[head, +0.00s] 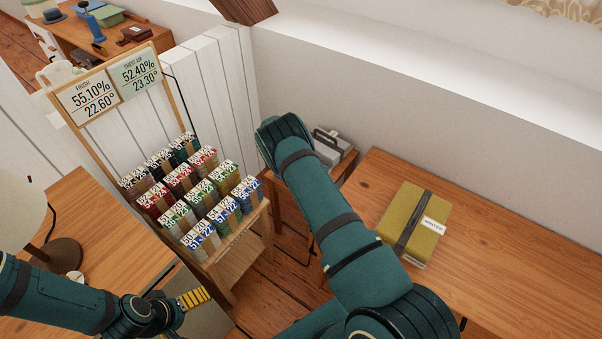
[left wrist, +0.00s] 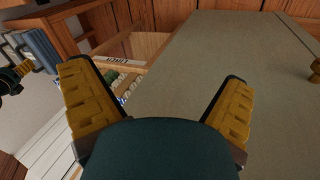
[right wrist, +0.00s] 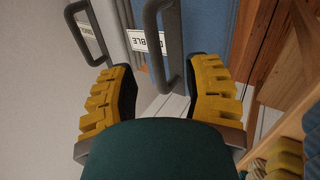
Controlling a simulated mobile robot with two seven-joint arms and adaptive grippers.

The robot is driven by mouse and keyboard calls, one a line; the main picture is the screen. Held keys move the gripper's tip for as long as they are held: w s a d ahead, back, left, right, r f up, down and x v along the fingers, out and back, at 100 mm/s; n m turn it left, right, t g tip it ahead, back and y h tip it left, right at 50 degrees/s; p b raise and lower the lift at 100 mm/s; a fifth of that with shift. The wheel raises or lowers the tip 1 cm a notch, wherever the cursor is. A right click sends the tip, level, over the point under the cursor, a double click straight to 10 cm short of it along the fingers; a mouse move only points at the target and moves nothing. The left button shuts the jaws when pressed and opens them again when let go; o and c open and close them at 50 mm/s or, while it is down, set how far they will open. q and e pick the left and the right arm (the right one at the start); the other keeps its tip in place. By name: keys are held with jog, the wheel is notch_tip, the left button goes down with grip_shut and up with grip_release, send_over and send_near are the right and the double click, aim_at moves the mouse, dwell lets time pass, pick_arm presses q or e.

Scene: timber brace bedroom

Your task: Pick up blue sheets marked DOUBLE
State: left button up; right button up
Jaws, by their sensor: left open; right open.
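In the right wrist view a blue item (right wrist: 206,30) stands at the top, with a white label (right wrist: 150,42) whose visible letters end in "BLE"; the rest is hidden. A dark grey handle (right wrist: 172,85) crosses in front of it. My right gripper (right wrist: 163,78) is open, with its fingers on either side of the handle's lower end; I cannot tell if they touch it. In the head view my right arm hides the blue item and that gripper. My left gripper (head: 190,300) is open and empty at lower left; it also shows in the left wrist view (left wrist: 157,72).
A grey item with a handle (head: 331,146) sits on a small wooden stand beside my right arm. A yellow strapped package (head: 428,215) lies on the right desk (head: 500,275). A rack of labelled rolls (head: 195,190) stands between the arms. A lamp (head: 20,215) is at left.

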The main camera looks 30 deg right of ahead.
jog(key=shift+w+b+x, duration=0.15)
jog(key=shift+b+x, duration=0.3)
jog(key=shift+x, duration=0.7)
jog(key=shift+w+b+x, duration=0.15)
jog(key=shift+b+x, duration=0.25)
jog(key=shift+x, duration=0.8)
jog(key=shift+r, duration=0.1)
grip_shut()
jog(key=shift+r, duration=0.15)
